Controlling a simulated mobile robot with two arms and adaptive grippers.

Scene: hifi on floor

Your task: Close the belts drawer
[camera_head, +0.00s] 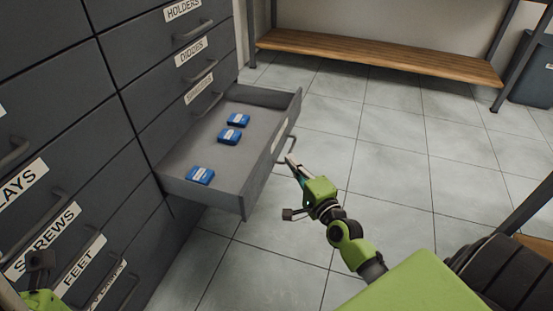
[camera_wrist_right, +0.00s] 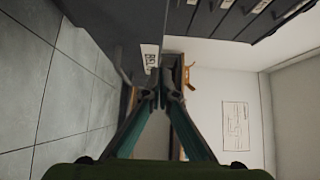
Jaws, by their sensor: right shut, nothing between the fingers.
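The belts drawer (camera_head: 258,178) stands pulled out of the dark grey cabinet in the head view. Three small blue boxes (camera_head: 228,136) lie inside it. Its front has a handle (camera_head: 287,148) and a white label (camera_head: 279,137); the label (camera_wrist_right: 150,58) also shows in the right wrist view, partly readable. My right gripper (camera_head: 291,161) is shut and empty, its tips close to the drawer front by the handle; I cannot tell whether they touch. Its fingers (camera_wrist_right: 163,95) meet in the wrist view. My left gripper (camera_head: 40,268) shows only partly at the lower left, its jaws unclear.
Other labelled drawers of the cabinet (camera_head: 75,120) are shut. A wooden low shelf (camera_head: 380,55) stands along the back wall, with a dark bin (camera_head: 535,75) at the far right. The tiled floor (camera_head: 390,140) right of the drawer is clear.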

